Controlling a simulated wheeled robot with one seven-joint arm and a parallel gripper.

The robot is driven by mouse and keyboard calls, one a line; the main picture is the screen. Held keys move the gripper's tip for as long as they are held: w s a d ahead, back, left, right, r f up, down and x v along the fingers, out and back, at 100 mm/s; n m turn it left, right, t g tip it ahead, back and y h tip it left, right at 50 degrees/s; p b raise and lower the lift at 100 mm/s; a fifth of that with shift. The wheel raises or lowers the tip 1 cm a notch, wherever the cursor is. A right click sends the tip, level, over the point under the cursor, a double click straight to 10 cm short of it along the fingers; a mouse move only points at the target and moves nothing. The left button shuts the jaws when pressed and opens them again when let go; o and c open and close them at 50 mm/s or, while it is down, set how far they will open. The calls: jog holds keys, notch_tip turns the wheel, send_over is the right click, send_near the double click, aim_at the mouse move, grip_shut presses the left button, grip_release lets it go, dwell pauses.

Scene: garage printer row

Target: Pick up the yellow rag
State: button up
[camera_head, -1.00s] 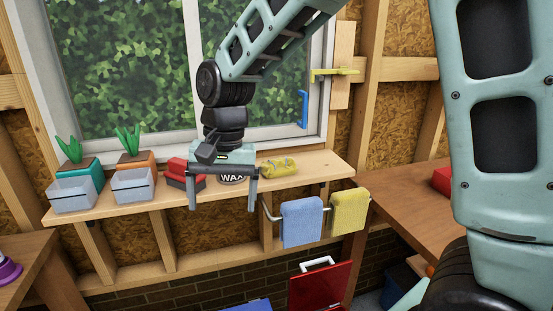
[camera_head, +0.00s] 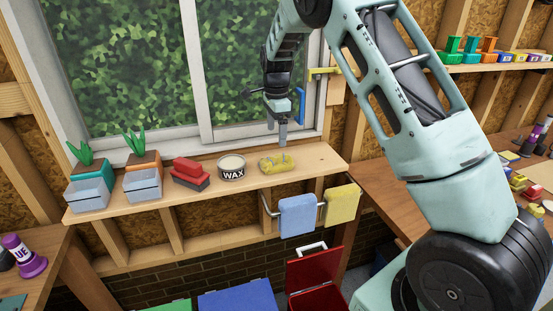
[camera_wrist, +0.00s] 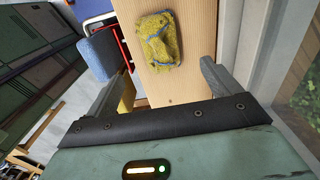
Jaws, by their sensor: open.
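The yellow rag (camera_head: 276,162), crumpled with bluish stripes, lies on the wooden window shelf to the right of the wax tin. In the wrist view the rag (camera_wrist: 158,40) lies flat on the bare wood beyond the fingertips, roughly between their lines. My gripper (camera_head: 283,134) is open and empty, above the shelf near the window, just above the rag in the picture. In the wrist view its fingers (camera_wrist: 160,82) are spread wide and do not touch the rag. A yellow towel (camera_head: 341,205) hangs from the rail below.
On the shelf (camera_head: 315,160) stand the wax tin (camera_head: 232,168), red and dark blocks (camera_head: 190,174) and planters (camera_head: 143,184). A blue towel (camera_head: 297,215) hangs from the rail. The window frame (camera_wrist: 246,45) is close beside my right finger. The shelf's right end is clear.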

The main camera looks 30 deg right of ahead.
aim_at(276, 155)
notch_tip(276, 155, down, 5)
jog(key=shift+f+p, duration=0.2)
jog(key=shift+p, duration=0.65)
jog(key=shift+f+p, duration=1.6)
jog(key=shift+f, duration=1)
jog(key=c, duration=1.1)
